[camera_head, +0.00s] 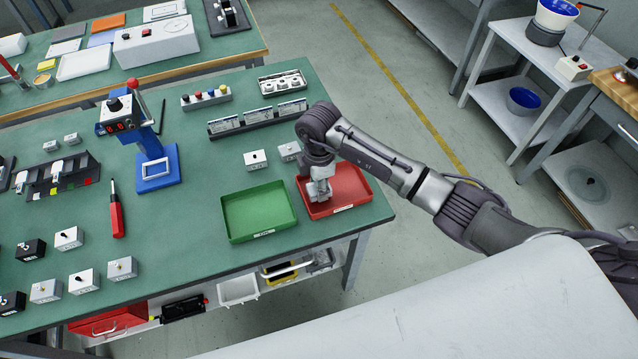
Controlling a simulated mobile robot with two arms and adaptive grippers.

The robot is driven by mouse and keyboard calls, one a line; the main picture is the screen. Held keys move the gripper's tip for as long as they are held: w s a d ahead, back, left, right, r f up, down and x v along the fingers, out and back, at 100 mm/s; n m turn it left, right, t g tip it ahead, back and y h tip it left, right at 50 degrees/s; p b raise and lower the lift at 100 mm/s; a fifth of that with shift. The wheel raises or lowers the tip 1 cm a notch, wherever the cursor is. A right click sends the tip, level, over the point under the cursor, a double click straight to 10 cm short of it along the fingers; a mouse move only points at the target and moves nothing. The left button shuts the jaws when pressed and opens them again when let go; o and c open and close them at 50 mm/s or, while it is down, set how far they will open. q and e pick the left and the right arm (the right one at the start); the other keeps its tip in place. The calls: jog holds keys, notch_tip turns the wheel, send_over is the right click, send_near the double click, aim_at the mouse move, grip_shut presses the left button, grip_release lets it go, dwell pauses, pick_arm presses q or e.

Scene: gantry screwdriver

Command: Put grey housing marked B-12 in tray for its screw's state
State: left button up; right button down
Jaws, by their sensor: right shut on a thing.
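My right gripper (319,190) reaches down over the red tray (358,199) at the table's right edge. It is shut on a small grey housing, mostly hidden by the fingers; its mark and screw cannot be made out. Whether the housing touches the tray floor cannot be told. The green tray (257,210) stands just left of the red one and looks empty. Two light grey housings (255,159) stand behind the trays. More grey housings (84,281) stand at the front left, with black ones (31,250) beside them. Their marks are too small to read. My left gripper is not in view.
A blue stand with a red display (152,160) and a red screwdriver (116,213) are left of the trays. A black rack (257,117) and a button box (206,97) are at the back. The green tabletop between them is mostly clear.

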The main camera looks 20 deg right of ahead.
jog(key=shift+f, duration=0.35)
dwell(0.4)
jog(key=c, duration=0.6)
grip_release()
